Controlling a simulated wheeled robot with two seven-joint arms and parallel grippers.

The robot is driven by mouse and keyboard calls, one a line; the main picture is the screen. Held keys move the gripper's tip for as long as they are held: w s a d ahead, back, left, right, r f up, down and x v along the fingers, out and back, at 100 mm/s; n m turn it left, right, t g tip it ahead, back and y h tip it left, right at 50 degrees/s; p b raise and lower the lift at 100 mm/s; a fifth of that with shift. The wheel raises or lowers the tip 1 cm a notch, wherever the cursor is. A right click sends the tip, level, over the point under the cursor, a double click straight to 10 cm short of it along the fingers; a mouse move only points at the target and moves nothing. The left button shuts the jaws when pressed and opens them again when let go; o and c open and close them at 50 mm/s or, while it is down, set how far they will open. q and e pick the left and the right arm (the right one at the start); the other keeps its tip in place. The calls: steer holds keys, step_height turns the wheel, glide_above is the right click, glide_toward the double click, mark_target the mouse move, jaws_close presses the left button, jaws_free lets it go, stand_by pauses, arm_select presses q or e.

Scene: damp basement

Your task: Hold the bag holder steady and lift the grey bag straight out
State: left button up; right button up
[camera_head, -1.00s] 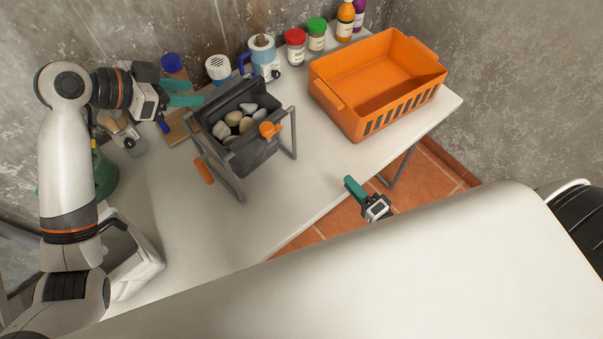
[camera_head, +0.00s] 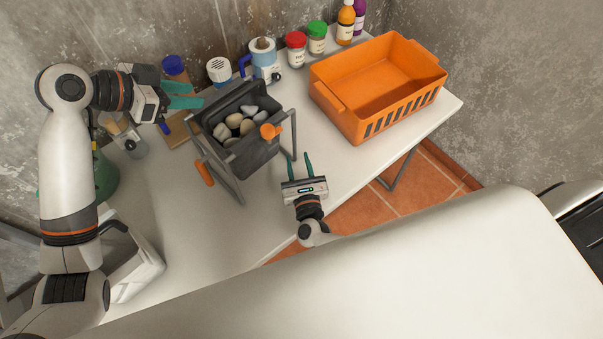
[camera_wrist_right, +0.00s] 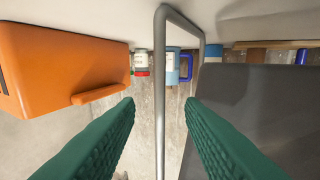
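The dark grey bag (camera_head: 255,158) hangs open in the bag holder (camera_head: 229,178), a grey tube frame standing on the table. Pale stones (camera_head: 240,118) fill the bag. An orange part (camera_head: 270,131) shows at the bag's right side and an orange handle (camera_head: 204,173) at the frame's left. My left gripper (camera_head: 196,95) is open beside the holder's far left corner, apparently empty. My right gripper (camera_head: 296,164) is open at the holder's right front. In the right wrist view a holder tube (camera_wrist_right: 161,95) runs between the open fingers; the bag's side (camera_wrist_right: 265,120) is at right.
An orange crate (camera_head: 345,118) stands to the right on the white table (camera_head: 190,225). Jars, bottles and a blue-handled container (camera_head: 262,62) line the back wall. A wooden block (camera_head: 178,134) lies behind the holder. The table is clear in front of the holder.

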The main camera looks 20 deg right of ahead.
mark_target(295, 147)
steer(key=w, duration=0.2)
steer(key=w+d, duration=0.1)
steer(key=w, duration=0.4)
steer(key=shift+w+d, duration=0.2)
steer(key=shift+w, duration=0.2)
jaws_close()
